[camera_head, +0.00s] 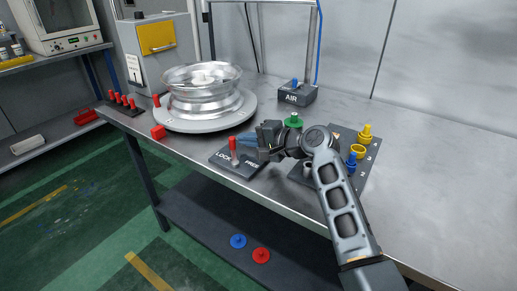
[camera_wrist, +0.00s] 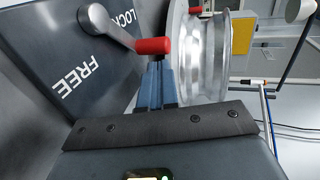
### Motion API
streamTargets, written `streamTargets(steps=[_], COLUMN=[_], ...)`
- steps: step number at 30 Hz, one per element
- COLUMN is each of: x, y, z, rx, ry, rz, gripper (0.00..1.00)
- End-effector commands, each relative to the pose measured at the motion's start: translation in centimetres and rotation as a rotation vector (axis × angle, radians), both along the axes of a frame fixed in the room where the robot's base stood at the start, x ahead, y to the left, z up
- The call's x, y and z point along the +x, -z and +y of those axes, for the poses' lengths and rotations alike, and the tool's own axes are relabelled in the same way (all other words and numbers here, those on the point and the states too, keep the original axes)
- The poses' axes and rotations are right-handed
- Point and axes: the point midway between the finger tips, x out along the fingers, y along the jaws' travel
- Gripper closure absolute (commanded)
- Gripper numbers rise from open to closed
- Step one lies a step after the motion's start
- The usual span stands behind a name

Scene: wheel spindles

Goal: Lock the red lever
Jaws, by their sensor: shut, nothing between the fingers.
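The red lever (camera_head: 233,148) stands on a dark plate (camera_head: 231,169) marked LOCK and FREE, near the table's front edge.
A metal wheel (camera_head: 201,95) sits on a round grey turntable (camera_head: 185,124) behind the lever. A board with coloured parts, including a yellow one (camera_head: 365,134), is to the right. An AIR box (camera_head: 297,96) stands behind.

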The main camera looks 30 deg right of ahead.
Motion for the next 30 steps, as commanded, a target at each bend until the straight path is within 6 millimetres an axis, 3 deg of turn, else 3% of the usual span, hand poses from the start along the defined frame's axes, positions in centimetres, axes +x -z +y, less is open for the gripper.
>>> streamTargets(steps=[15, 30], x=[-5.8, -6.2], y=[-2.0, -2.1], z=[-3.4, -3.6], rx=[-0.001, 0.0], ry=[0.002, 0.001], rz=[0.0, 0.0], gripper=[1.0, 1.0])
